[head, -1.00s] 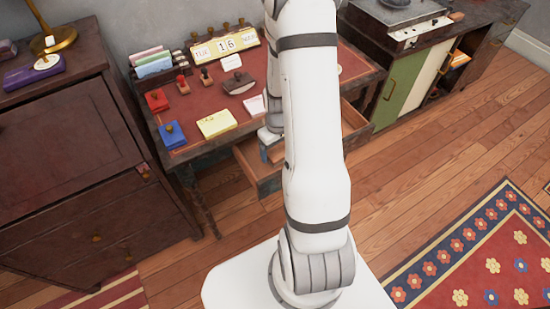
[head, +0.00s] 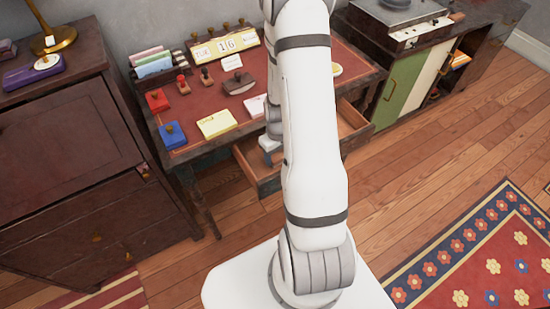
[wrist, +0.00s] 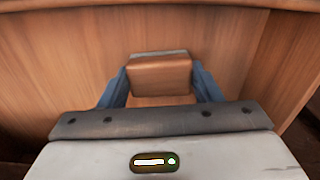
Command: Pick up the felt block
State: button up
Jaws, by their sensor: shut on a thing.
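The felt block (wrist: 160,77) shows in the wrist view as a small brown wooden block with a grey layer along its far edge. My gripper (wrist: 160,72) is shut on it, with one blue finger against each side. Behind the block is the wooden inside of the open drawer (head: 243,165). In the head view my gripper (head: 269,143) is at the drawer, mostly behind my arm, and the block cannot be made out there.
The red-topped desk (head: 197,98) carries a yellow note pad (head: 217,124), a blue box (head: 172,135), a red box (head: 157,101), stamps and a calendar (head: 225,43). A dark cabinet (head: 60,130) stands at left.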

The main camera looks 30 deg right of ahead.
jog(key=shift+c, duration=1)
notch_tip(320, 180, up, 10)
jog(key=shift+p, duration=0.35)
